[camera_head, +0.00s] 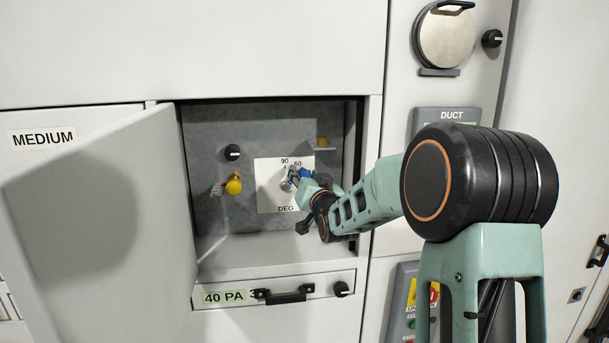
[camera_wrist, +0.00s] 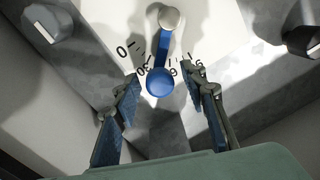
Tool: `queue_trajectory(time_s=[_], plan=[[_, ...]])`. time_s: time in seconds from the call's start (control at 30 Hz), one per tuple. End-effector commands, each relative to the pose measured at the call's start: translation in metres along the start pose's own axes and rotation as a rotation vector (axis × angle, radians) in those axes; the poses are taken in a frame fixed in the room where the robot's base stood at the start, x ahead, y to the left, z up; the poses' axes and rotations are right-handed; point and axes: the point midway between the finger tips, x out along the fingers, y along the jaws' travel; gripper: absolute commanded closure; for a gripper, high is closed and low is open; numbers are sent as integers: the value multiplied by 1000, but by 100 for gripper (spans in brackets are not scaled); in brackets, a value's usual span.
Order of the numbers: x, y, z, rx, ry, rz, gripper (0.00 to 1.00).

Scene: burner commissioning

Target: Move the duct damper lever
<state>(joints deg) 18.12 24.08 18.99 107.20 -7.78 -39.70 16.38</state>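The damper lever (camera_wrist: 160,80) is a blue arm with a round blue knob, turning on a silver pivot (camera_wrist: 169,18). It sits on a white dial plate (camera_head: 268,198) marked in degrees, inside the open recess. In the wrist view the knob lies between the 30 and 60 marks. My gripper (camera_wrist: 161,74) is open, with one blue-padded finger on each side of the knob and a visible gap on both sides. In the head view my gripper (camera_head: 296,179) reaches into the recess at the dial and hides much of the lever.
The recess door (camera_head: 110,225) stands open on the left. A black knob (camera_head: 232,152) and a yellow knob (camera_head: 234,185) sit left of the dial. The recess's right wall is close to my arm.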

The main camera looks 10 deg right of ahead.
Motion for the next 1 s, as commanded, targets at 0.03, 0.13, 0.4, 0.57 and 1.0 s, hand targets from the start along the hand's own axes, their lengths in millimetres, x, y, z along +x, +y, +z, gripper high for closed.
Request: queue_trajectory(time_s=[0.03, 0.13, 0.4, 0.57, 1.0], plan=[[2, 0, 0, 0, 0, -1, 61], [4, 0, 0, -1, 0, 0, 61], [4, 0, 0, -1, 0, 0, 67], [4, 0, 0, -1, 0, 0, 85], [4, 0, 1, 6, 0, 0, 100]])
